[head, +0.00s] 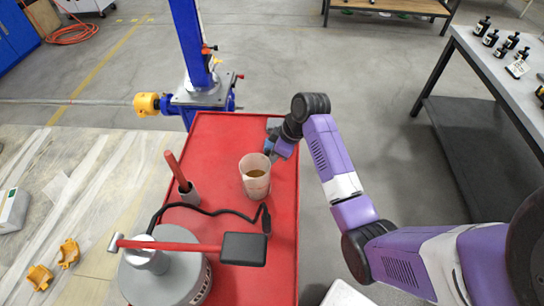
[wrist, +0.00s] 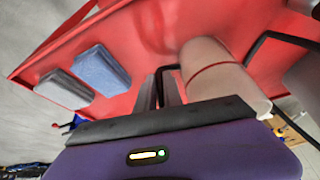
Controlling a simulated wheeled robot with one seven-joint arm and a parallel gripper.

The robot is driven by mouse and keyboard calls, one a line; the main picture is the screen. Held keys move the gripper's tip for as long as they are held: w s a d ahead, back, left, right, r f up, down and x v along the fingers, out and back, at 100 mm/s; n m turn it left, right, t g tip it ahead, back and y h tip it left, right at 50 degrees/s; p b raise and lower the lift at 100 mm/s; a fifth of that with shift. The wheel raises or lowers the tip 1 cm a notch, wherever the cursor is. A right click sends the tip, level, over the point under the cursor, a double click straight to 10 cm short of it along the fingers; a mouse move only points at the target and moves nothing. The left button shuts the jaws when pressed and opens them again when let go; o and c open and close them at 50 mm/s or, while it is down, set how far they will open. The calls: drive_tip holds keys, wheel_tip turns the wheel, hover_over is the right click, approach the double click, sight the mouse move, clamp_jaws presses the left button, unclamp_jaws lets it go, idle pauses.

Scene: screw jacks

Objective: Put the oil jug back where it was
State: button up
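The oil jug (head: 255,180) is a whitish, translucent vessel with brown oil inside. It is upright over the red cart top (head: 222,135), right of the middle; I cannot tell whether its base touches the cart. In the wrist view the jug (wrist: 215,75) shows a thin red line around it and a dark handle on its left. My gripper (head: 271,150) is at the far side of the jug. In the wrist view the fingers of my gripper (wrist: 160,92) are close together on either side of the handle and appear shut on it. The fingertips are partly hidden.
A grey block and a blue block (wrist: 100,70) lie near the cart's far end.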

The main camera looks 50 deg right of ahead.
drive_tip(key=o, duration=0.4)
drive_tip(key=shift+p+v, duration=0.55)
drive_tip(key=shift+v, duration=5.6)
drive_tip(key=shift+w, duration=0.1)
